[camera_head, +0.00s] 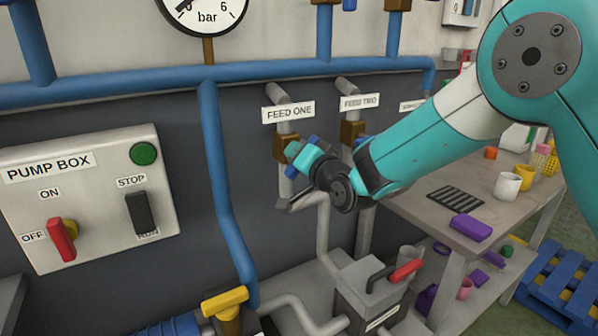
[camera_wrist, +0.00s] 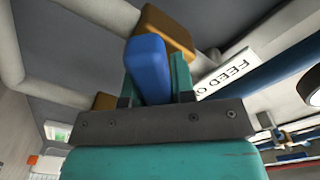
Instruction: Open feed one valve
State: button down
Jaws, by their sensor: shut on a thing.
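The FEED ONE label (camera_head: 288,113) hangs on a grey pipe, and the feed one valve's brown body (camera_head: 280,148) is just below it. My gripper (camera_head: 303,156) is at this valve, its teal fingers shut on the blue handle (camera_head: 291,172). In the wrist view the blue handle (camera_wrist: 147,66) stands between my gripper's two fingers (camera_wrist: 157,80), with the brown valve body (camera_wrist: 166,27) just beyond. Part of the FEED ONE label (camera_wrist: 228,74) shows upside down there. My wrist and fingers hide part of the handle in the head view.
The FEED TWO valve (camera_head: 352,131) is close on the right, partly behind my arm. A pump box (camera_head: 85,200) with a red switch is on the left. Blue pipes (camera_head: 210,160) run along the wall. A workbench (camera_head: 420,205) with cups stands at the right.

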jog(key=n+b, duration=0.5)
jog(key=shift+f, duration=0.25)
jog(key=shift+r+n+b, duration=0.15)
jog(key=shift+n+b, duration=0.65)
jog(key=shift+b, duration=0.2)
jog(key=c, duration=1)
grip_release()
jog(key=shift+o, duration=0.2)
jog(key=shift+r, duration=0.1)
jog(key=b+v, duration=0.3)
jog(key=v, duration=1.4)
jog(key=shift+d, duration=0.2)
